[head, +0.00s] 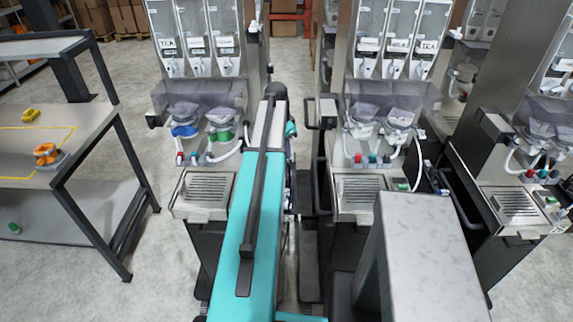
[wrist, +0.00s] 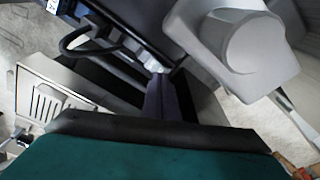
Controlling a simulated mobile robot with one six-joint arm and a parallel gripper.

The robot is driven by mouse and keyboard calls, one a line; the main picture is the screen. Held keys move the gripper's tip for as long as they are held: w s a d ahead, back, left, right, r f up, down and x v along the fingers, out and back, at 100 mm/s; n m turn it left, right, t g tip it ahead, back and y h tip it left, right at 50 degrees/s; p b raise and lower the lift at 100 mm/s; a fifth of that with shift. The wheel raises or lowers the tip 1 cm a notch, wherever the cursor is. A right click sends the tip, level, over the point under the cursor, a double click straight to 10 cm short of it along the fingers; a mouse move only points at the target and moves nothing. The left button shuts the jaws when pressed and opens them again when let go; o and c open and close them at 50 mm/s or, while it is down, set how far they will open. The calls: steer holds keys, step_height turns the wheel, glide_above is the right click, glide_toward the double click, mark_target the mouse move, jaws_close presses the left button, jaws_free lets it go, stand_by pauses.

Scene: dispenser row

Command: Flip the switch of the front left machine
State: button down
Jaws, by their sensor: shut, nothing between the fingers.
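The left machine (head: 206,95) of the row stands left of my arm in the head view, with tea hoppers on top, a blue and a green fitting, and a drip grille (head: 206,190). Small red and blue knobs (head: 187,158) sit on its lower front. I cannot tell which part is its switch. My gripper (wrist: 166,97) shows in the wrist view as dark fingers side by side, shut and empty. It is hidden behind my arm in the head view. A slotted grille (wrist: 48,108) lies to its left in the wrist view, apart from the fingers.
A middle machine (head: 385,100) stands right of my arm, and another machine (head: 512,125) is farther right. A workbench (head: 95,125) with yellow and orange items is at left. A pale rounded part (wrist: 250,42) is close at upper right in the wrist view. Floor is clear between bench and machines.

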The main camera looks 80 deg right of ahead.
steer(key=shift+f+b, duration=0.3)
steer(key=shift+f, duration=0.4)
stand_by(0.7)
step_height(320, 180, up, 7)
steer(key=p, duration=0.3)
steer(key=shift+p, duration=0.35)
stand_by(0.7)
stand_by(0.5)
